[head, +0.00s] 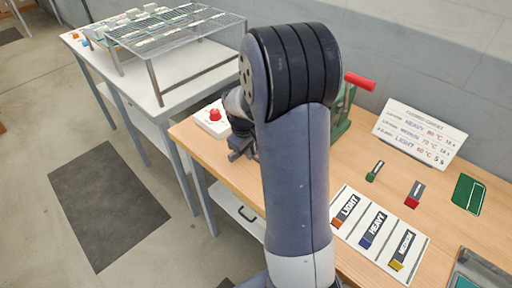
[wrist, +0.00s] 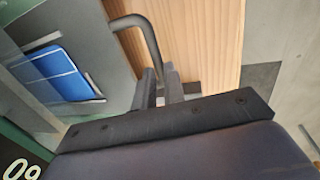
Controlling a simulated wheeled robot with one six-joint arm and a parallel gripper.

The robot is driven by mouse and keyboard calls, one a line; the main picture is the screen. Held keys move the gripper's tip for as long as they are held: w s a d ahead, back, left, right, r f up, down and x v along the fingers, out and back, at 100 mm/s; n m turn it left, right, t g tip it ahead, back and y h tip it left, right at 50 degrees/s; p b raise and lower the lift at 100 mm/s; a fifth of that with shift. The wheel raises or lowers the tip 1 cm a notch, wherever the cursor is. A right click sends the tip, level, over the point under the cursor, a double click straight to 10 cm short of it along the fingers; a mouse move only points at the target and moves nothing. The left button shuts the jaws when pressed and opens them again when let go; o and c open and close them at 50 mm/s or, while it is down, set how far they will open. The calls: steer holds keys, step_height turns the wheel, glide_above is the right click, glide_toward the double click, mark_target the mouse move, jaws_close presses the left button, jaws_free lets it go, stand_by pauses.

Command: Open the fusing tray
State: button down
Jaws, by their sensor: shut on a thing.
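My gripper (wrist: 159,78) is shut on a dark curved bar handle (wrist: 136,22) in the wrist view. The handle rises beside a flat grey plate (wrist: 112,75), which I take to be the fusing tray; a blue panel (wrist: 62,73) shows to its left. How far the tray stands out cannot be told. In the head view my gripper (head: 237,156) is low by the left edge of the wooden bench, left of my arm. My arm hides the tray and much of the green press (head: 345,112) with its red lever (head: 360,81).
A white box with a red button (head: 214,115) stands close to my gripper. A drawer (head: 226,205) is below; a wire rack (head: 175,30) stands behind left.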

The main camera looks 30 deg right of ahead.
steer(key=s+a+b, duration=0.1)
steer(key=s+a, duration=0.2)
steer(key=a, duration=0.5)
steer(key=shift+a, duration=0.35)
steer(key=c, duration=1.5)
jaws_free()
steer(key=r, duration=0.3)
steer(key=a+r, duration=0.1)
steer(key=r, duration=0.6)
steer(key=shift+s+a+r, duration=0.35)
steer(key=shift+s+a, duration=0.05)
